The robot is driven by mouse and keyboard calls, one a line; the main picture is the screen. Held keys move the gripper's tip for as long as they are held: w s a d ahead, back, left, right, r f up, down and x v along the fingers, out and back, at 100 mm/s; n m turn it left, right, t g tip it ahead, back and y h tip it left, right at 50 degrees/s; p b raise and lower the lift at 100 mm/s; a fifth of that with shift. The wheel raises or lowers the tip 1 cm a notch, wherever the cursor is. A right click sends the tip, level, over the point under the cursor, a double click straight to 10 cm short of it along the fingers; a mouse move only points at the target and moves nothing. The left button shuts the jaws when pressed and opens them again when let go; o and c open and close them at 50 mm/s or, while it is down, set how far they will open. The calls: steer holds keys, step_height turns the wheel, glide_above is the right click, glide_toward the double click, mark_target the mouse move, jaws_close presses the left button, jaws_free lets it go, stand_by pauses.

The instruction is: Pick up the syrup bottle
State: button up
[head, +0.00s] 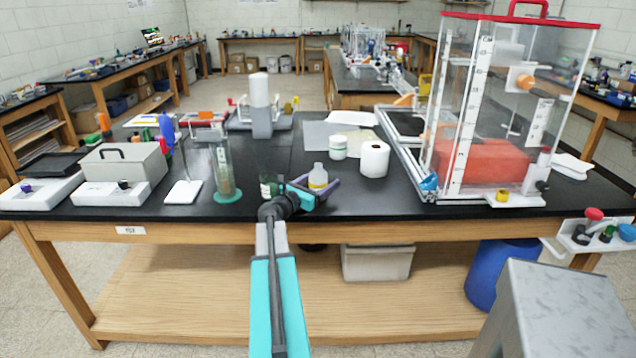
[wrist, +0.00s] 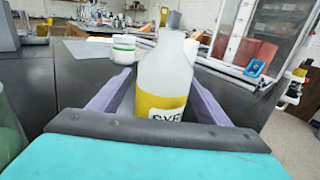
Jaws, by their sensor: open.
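My gripper (head: 314,192) is open around the bottle at label height. A gap shows on the left side; I cannot tell if the right finger touches it. The bottle's lower part is hidden by my gripper.
A white tub (head: 338,147) and a paper roll (head: 374,159) stand just behind the bottle. A dark green jar (head: 268,185) is close on the left, with a glass cylinder (head: 222,172) farther left.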

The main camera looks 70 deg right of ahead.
steer(key=shift+x, duration=1.2)
steer(key=c, duration=1.3)
steer(key=shift+o, duration=0.2)
steer(key=shift+r, duration=0.15)
steer(key=shift+r, duration=1.45)
steer(key=shift+a+r, duration=0.2)
steer(key=shift+a, duration=0.15)
steer(key=s+a+p, duration=0.1)
steer(key=a+p, duration=0.1)
steer(key=a, duration=0.5)
steer(key=s+a+r+p, duration=0.1)
steer(key=a+p, duration=0.1)
steer(key=a, duration=0.5)
steer(key=shift+s+a+r, duration=0.3)
